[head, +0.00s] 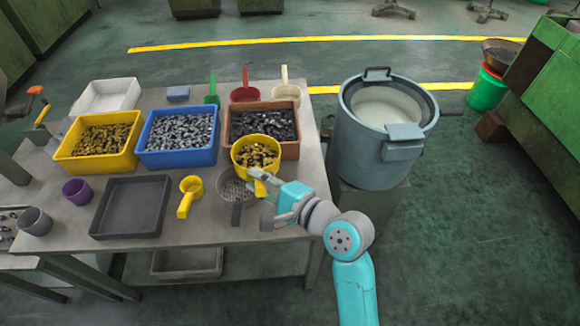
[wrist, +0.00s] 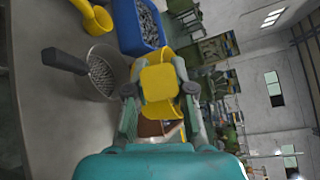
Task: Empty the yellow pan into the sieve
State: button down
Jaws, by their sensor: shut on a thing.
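The yellow pan (head: 256,140) is held up over the table, full of small brass-coloured and dark pieces. My gripper (head: 268,190) is shut on its handle; in the wrist view the yellow handle (wrist: 160,82) sits between the two fingers. The sieve (head: 226,180) is a grey round mesh bowl with a dark handle (head: 236,212). It rests on the table just left of and below the pan in the head view, partly covered by it. In the wrist view the sieve (wrist: 103,76) lies left of my gripper, and its visible mesh looks empty.
A smaller yellow scoop (head: 190,190) stands left of the sieve, beside an empty dark tray (head: 104,208). Behind are yellow (head: 66,152), blue (head: 177,156) and brown (head: 290,152) bins of metal parts. A large grey-blue pot (head: 375,160) stands to the right.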

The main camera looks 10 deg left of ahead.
jog(key=s+a+f+g, duration=0.2)
jog(key=s+a+f, duration=0.1)
jog(key=s+a, duration=0.5)
jog(key=shift+w+d+r+m+g+y, duration=0.25)
jog(key=shift+w+d+r+m+y, duration=0.35)
jog(key=shift+w+m, duration=1.7)
jog(key=shift+w+d+r+m+g+y, duration=0.35)
jog(key=shift+w+d+m, duration=0.45)
jog(key=shift+w+m, duration=1.45)
jog(key=shift+w+d+r+m+g+y, duration=0.2)
jog(key=shift+w+d+r+m+y, duration=0.45)
jog(key=shift+w+m, duration=1.6)
